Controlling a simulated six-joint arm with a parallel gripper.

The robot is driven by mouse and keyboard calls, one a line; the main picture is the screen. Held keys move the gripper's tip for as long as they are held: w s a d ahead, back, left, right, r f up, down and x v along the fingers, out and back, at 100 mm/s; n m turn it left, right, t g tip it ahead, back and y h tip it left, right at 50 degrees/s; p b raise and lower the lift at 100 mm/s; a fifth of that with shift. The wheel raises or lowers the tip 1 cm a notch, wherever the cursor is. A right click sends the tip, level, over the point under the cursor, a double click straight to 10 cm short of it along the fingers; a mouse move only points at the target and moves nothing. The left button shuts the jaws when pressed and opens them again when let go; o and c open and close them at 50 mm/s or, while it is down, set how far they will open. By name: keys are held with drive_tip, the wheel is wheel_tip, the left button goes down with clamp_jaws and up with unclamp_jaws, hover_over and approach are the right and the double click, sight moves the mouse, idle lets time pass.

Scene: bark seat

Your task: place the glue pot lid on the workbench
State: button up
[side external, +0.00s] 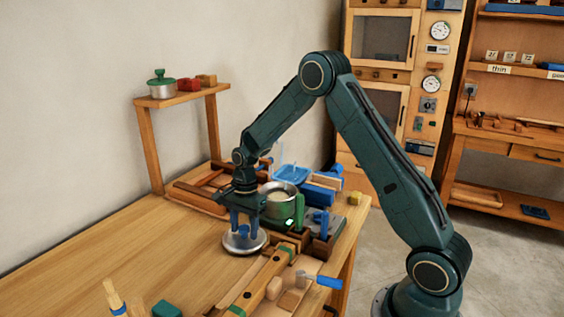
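The glue pot lid (239,247) is a round silver disc with a blue knob (243,231). It is at the workbench (150,258) top, left of the glue pot; I cannot tell whether it rests on the wood or is just above it. My gripper (244,236) points down over the lid, with its blue fingers on either side of the knob. Whether the fingers press on the knob is too small to tell. The glue pot (279,208) is open, metal, with a green handle (300,210) and pale contents.
A small raised shelf (176,98) at the back holds a green-lidded pot (160,85) and red and tan blocks. A wooden frame (196,196), blue tray (291,174) and clamped wooden bars (262,284) surround the pot. The bench's left middle is clear.

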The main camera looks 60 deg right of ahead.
drive_tip(key=shift+r, duration=0.1)
wheel_tip(320, 180, up, 12)
drive_tip(key=d, duration=0.1)
drive_tip(key=shift+d, duration=0.25)
idle(0.5)
idle(0.4)
drive_tip(key=s+a+r+n+t+h, duration=0.1)
drive_tip(key=s+a+r+n, duration=0.35)
drive_tip(key=s+r, duration=0.2)
drive_tip(key=s+a+r+n+t, duration=0.2)
drive_tip(key=s+a+r+n, duration=0.1)
drive_tip(key=s+r+n, duration=0.3)
drive_tip(key=s+a+n+t, duration=0.2)
drive_tip(key=s+n, duration=0.5)
drive_tip(key=s, duration=0.8)
drive_tip(key=shift+s+a+f+t, duration=0.3)
drive_tip(key=shift+s+a+f, duration=0.05)
drive_tip(key=shift+f, duration=0.05)
